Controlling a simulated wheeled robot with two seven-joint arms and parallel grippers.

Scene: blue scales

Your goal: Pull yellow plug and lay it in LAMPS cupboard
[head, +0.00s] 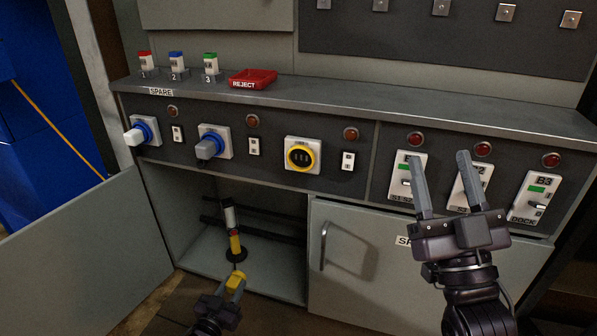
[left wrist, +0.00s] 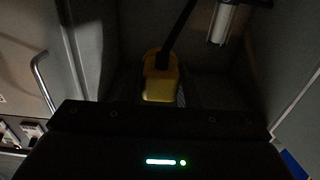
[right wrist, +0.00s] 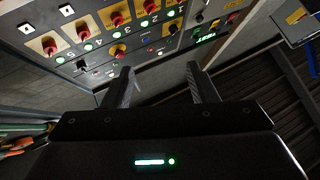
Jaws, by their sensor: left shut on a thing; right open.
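The yellow plug (head: 236,281) is in my left gripper (head: 228,292), low in front of the open cupboard (head: 274,271) in the head view. In the left wrist view the plug (left wrist: 160,84) sits between the barely visible fingers, with a dark cable rising from it. The yellow-ringed socket (head: 302,156) on the panel is empty. No LAMPS label is readable in these views. My right gripper (head: 437,160) is open and empty in front of the B1 and B2 switches.
A lamp-like column (head: 232,230) in white, yellow and red stands in the open cupboard. The cupboard's door (head: 90,255) is swung out left. The cupboard on the right has a shut door (head: 370,270). A red REJECT tray (head: 253,79) and small coloured pieces stand on the ledge.

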